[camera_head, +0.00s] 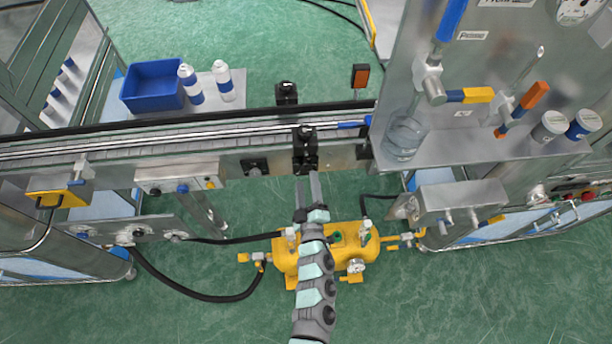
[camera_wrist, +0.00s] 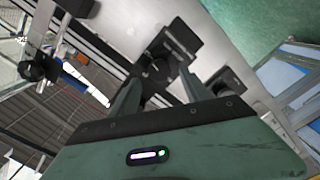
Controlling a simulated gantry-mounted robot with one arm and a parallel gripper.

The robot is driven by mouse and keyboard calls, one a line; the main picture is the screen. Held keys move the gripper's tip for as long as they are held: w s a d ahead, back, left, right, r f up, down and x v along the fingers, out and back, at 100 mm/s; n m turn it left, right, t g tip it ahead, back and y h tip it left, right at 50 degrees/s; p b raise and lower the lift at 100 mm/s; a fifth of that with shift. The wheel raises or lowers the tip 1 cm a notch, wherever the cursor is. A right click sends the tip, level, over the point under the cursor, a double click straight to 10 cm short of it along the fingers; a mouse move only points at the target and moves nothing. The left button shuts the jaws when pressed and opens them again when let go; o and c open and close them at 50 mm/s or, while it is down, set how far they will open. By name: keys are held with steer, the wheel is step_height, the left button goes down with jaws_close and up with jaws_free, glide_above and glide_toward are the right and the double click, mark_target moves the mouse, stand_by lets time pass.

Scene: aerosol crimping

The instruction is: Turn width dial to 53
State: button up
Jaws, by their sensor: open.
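My gripper (camera_head: 308,182) is open and empty, with its two fingers pointing up the picture at the front of the conveyor. Just beyond the fingertips is a black bracket assembly (camera_head: 305,150) on the conveyor rail. A small black knob (camera_head: 254,167) sits on the conveyor's front face, left of the fingers; I cannot tell if it is the width dial, and no number is readable. In the wrist view, my gripper (camera_wrist: 163,90) shows its fingers apart, with a black block (camera_wrist: 168,50) ahead of them and no visible contact.
The conveyor (camera_head: 200,140) runs across the picture. A yellow tank unit (camera_head: 345,245) stands below my arm. A blue bin (camera_head: 152,86) and two white bottles are behind on the left. A steel machine panel (camera_head: 480,65) with valves is at right.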

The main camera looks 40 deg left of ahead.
steer(key=v, duration=0.7)
steer(key=shift+d+b, duration=0.2)
steer(key=shift+b, duration=0.15)
steer(key=shift+s, duration=0.15)
